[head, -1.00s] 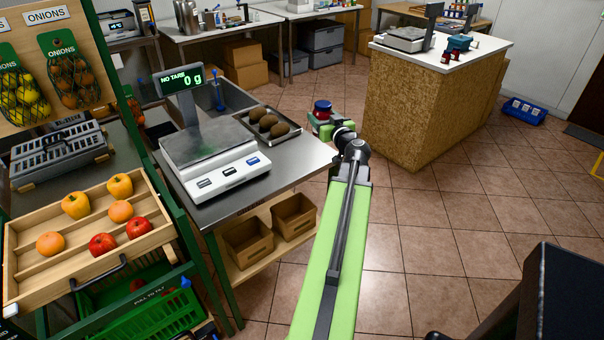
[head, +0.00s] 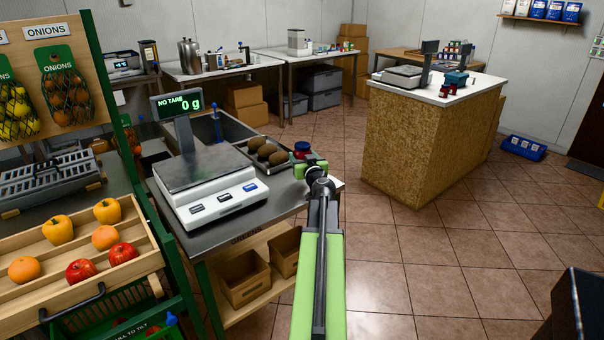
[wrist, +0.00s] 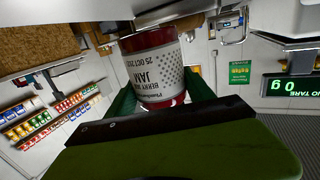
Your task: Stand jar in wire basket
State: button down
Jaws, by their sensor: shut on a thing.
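The jar (head: 302,148) is held at the end of my arm, out over the right end of the steel counter in the head view. In the wrist view the jam jar (wrist: 155,68) has a white label and red ends, and stands between the green fingers. My gripper (head: 308,162) is shut on it. The picture of the jar is upside down in the wrist view. I cannot make out a wire basket with certainty. A blue basket (head: 523,147) lies on the floor at the far right.
A scale (head: 208,185) and a tray of brown round items (head: 285,160) are on the steel counter (head: 270,205). A produce rack (head: 85,245) stands at left. A wood-sided counter (head: 420,140) carries another scale and small red jars (head: 444,91). Tiled floor between is open.

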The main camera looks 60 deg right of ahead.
notch_tip(320, 180, down, 4)
jog(key=b, duration=0.4)
jog(key=shift+f, duration=0.2)
jog(key=shift+r, duration=0.25)
jog(key=shift+f, duration=0.15)
jog(key=shift+c, duration=1.9)
grip_release()
